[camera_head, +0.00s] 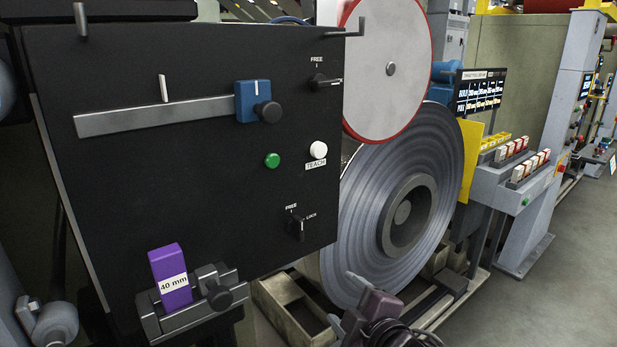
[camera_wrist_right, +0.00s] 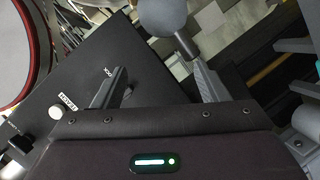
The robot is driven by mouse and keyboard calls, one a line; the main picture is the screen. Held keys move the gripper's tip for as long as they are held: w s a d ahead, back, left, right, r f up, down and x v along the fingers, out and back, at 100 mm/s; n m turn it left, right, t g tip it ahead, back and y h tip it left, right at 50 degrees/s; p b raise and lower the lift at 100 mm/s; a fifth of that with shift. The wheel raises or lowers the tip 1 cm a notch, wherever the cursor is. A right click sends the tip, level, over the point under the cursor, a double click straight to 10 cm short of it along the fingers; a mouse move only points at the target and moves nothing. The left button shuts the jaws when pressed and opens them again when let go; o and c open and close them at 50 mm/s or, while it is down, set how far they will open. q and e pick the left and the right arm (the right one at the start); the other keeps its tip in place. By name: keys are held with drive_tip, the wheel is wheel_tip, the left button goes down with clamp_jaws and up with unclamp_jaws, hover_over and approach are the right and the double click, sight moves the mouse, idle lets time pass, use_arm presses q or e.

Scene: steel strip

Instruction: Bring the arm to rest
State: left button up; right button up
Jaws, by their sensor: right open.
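My right gripper (camera_head: 350,305) is low in the head view, in front of the lower edge of the coil, and is partly cut off by the frame's bottom edge. In the right wrist view my right gripper (camera_wrist_right: 160,75) has its two grey fingers spread wide, with nothing held between them. The black control panel (camera_head: 120,150) is to its left in the head view and also shows behind the fingers in the wrist view (camera_wrist_right: 80,95). No left gripper can be made out.
A large steel coil (camera_head: 360,215) stands behind my right gripper, under a red-rimmed disc (camera_head: 405,50). A purple 40 mm block (camera_head: 168,262) sits in a holder at the panel's lower left. Open floor (camera_head: 560,290) lies at the right.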

drive_tip(key=s+d+f+m+g+h, duration=0.3)
drive_tip(key=s+d+f+m+g, duration=0.3)
drive_tip(key=s+f, duration=0.35)
drive_tip(key=s+d+f+m+g+h, duration=0.2)
drive_tip(key=s+d+f+m+g, duration=0.3)
drive_tip(key=s+f+m, duration=0.5)
drive_tip(key=s+d+f+n, duration=0.1)
drive_tip(key=s+f, duration=0.1)
drive_tip(key=f, duration=1.3)
drive_tip(key=s+f+n, duration=0.1)
drive_tip(key=s+f, duration=0.1)
drive_tip(key=f, duration=1.3)
drive_tip(key=s+d+f+g, duration=0.1)
drive_tip(key=s+f, duration=0.7)
drive_tip(key=s, duration=0.1)
drive_tip(key=s+d+f+g, duration=0.1)
drive_tip(key=s+d+f, duration=0.1)
drive_tip(key=s+f, duration=0.7)
drive_tip(key=shift+s+d+h, duration=0.25)
drive_tip(key=shift+s+h, duration=0.05)
drive_tip(key=shift+s, duration=0.35)
